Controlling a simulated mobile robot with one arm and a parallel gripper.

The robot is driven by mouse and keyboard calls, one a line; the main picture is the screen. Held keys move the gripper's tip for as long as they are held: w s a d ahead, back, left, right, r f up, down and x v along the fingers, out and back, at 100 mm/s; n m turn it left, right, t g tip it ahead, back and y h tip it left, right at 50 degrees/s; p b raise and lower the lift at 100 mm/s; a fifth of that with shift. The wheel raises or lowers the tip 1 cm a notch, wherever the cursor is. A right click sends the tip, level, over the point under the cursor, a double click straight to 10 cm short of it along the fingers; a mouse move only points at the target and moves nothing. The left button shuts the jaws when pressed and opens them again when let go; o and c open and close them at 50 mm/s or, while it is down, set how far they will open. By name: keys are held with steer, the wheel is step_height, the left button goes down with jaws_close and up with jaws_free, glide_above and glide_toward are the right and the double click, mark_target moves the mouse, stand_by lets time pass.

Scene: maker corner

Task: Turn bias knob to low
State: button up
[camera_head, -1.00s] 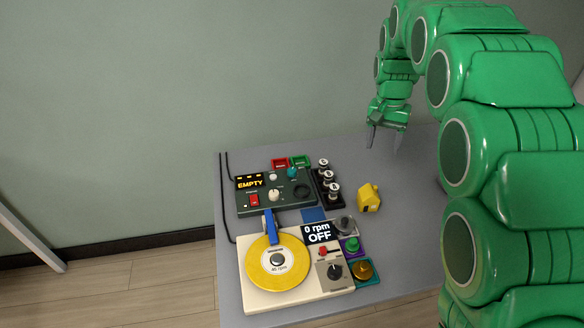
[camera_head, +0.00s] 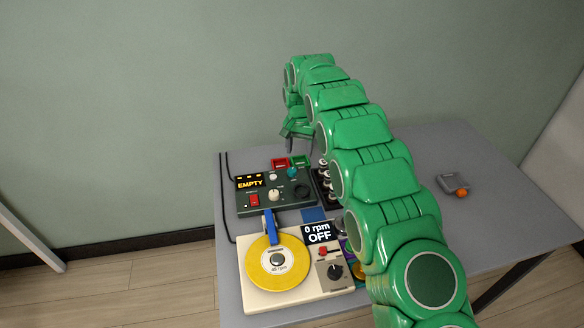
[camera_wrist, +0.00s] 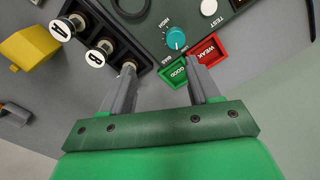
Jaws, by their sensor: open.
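The teal knob (camera_head: 292,172) sits on the dark green control box (camera_head: 245,205) near its back right edge, beside the red and green trays. In the wrist view the teal knob (camera_wrist: 176,36) shows from above, with a small white mark on it and the word HIGH at its upper left; other lettering nearby is too small to read. My gripper (camera_head: 300,144) is open and empty, behind and above the box. In the wrist view my gripper (camera_wrist: 160,68) has its fingers apart, pointing toward the knob without touching it.
The red tray (camera_wrist: 208,50) and green tray (camera_wrist: 173,72) lie close to my fingers. A black rack (camera_wrist: 88,22) with lettered cylinders and a yellow block (camera_wrist: 30,46) are left of them. The turntable (camera_head: 250,292) stands in front. The table's right side holds a grey object (camera_head: 453,182).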

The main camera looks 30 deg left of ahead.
mark_target(292, 170)
steer(key=shift+s+a+f, duration=0.2)
steer(key=shift+a+f, duration=0.35)
steer(key=shift+a, duration=0.1)
steer(key=shift+s+a+f, duration=0.2)
steer(key=shift+a+f, duration=0.3)
steer(key=shift+a, duration=0.1)
steer(key=shift+f, duration=3.7)
steer(key=shift+c, duration=0.4)
steer(key=c, duration=1)
